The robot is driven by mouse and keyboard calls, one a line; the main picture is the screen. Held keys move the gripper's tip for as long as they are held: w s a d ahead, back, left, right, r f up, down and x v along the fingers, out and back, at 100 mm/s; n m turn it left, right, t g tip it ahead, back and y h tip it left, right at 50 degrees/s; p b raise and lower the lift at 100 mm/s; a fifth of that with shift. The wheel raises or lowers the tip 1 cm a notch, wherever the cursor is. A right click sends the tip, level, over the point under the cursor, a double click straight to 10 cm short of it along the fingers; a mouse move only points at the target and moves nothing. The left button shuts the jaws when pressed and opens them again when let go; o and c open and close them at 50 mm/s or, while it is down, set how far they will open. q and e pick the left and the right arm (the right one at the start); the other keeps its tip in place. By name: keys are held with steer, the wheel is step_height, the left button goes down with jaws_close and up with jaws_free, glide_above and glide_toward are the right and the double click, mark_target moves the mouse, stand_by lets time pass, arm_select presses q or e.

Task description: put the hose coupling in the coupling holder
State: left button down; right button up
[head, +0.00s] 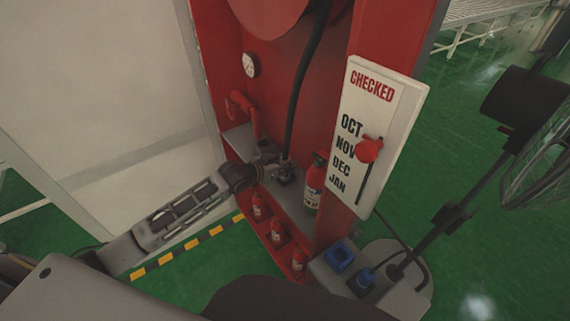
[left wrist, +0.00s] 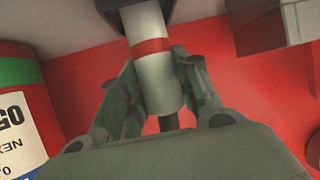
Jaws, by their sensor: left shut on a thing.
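The hose coupling (left wrist: 152,62) is a pale grey cylinder with a red band, seen in the left wrist view. My left gripper (left wrist: 158,100) is shut on it, one finger on each side. In the head view my left gripper (head: 272,158) is inside the red cabinet, just above the grey shelf, at the lower end of the black hose (head: 302,90). The coupling is mostly hidden there by the gripper. A small dark fitting (head: 287,177) below the gripper may be the coupling holder; I cannot tell whether the coupling touches it. My right gripper is not in view.
A fire extinguisher (head: 315,183) stands right of my gripper; a red one (left wrist: 18,110) is close in the wrist view. A red valve pipe (head: 250,112) is at left. Small extinguishers (head: 260,207) are below the shelf (head: 300,212). The checked board (head: 372,130) is on the right.

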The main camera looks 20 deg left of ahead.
arm_select(q)
steer(key=c, duration=1)
jaws_free()
steer(key=shift+c, duration=0.2)
steer(key=shift+r, duration=0.15)
steer(key=v, duration=1.2)
stand_by(0.3)
